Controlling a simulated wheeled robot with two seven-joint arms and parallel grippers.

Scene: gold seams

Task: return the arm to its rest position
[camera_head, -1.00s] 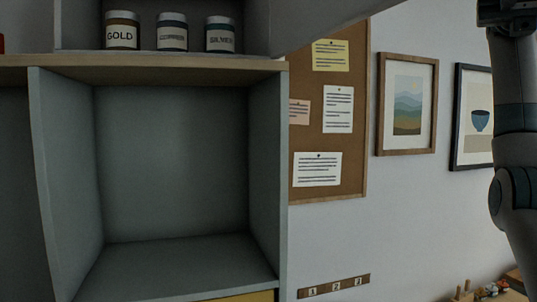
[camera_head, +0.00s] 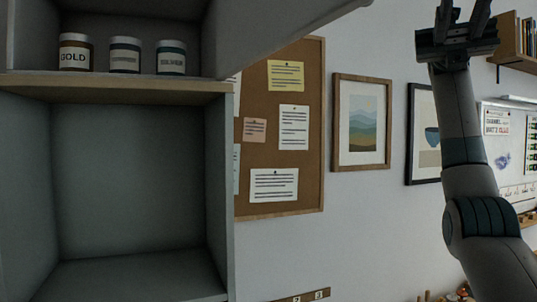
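My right arm rises along the right side of the head view, bent at its joint. Its gripper (camera_head: 464,20) points up near the top edge. Its two fingers stand apart with nothing visible between them, though their tips are cut off by the frame. It is in front of the wall and clear of the cabinet. My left gripper is not in view.
A grey cabinet (camera_head: 216,190) fills the left, its lower compartment empty. Its upper shelf (camera_head: 120,86) holds a gold jar (camera_head: 75,54), a second jar (camera_head: 125,56) and a third jar (camera_head: 171,58). A cork board (camera_head: 300,75), framed pictures (camera_head: 362,122) and a whiteboard (camera_head: 510,150) hang on the wall.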

